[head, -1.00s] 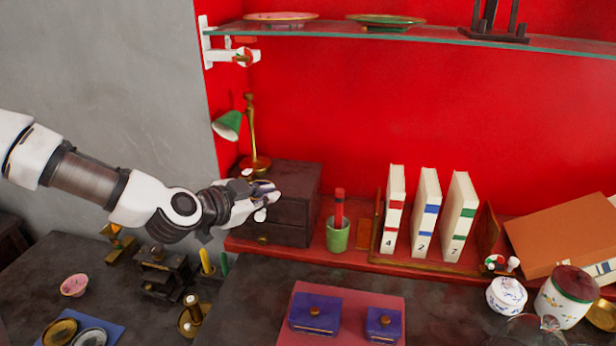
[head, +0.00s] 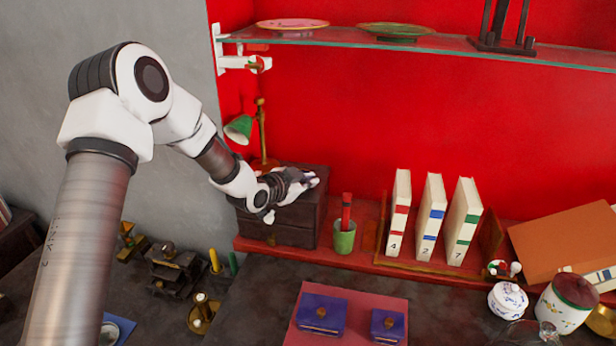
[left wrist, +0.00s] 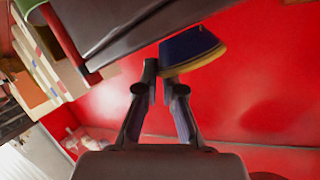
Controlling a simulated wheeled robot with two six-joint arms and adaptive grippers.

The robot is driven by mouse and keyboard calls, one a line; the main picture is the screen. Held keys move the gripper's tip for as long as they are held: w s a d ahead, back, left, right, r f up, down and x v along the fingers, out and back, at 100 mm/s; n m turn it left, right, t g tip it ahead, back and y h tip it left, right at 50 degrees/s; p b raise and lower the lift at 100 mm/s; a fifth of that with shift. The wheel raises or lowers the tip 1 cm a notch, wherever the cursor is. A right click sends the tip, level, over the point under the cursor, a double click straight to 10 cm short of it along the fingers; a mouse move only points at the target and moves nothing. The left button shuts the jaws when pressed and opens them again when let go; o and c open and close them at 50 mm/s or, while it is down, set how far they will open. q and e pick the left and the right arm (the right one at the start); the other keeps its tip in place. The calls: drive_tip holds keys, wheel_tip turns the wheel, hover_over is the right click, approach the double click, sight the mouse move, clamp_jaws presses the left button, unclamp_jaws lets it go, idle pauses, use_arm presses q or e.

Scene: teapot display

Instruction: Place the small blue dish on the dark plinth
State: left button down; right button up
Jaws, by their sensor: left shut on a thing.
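My left gripper (head: 306,181) is over the top of a dark brown drawer block (head: 285,222) on the red ledge. In the left wrist view my left gripper (left wrist: 166,78) is shut on the rim of the small blue dish (left wrist: 193,46), which has a tan edge and looks tilted. In the head view the dish is mostly hidden by the fingers. The dark block also shows in the left wrist view (left wrist: 125,25), beside the dish; I cannot tell whether they touch. No other thing is clearly the dark plinth. My right gripper is not in view.
A green lamp (head: 238,129) stands behind the block. A green cup (head: 344,238) with a red stick is close to its right, then several white books (head: 430,220). A glass shelf (head: 350,42) with plates is above. Purple boxes (head: 320,313) lie below.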

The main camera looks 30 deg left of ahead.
use_arm(q)
drive_tip(key=shift+f, duration=0.15)
drive_tip(key=c, duration=1.3)
unclamp_jaws()
drive_tip(key=shift+s, duration=0.1)
drive_tip(key=v, duration=1.2)
drive_tip(key=shift+b, duration=0.45)
drive_tip(key=shift+r, duration=0.2)
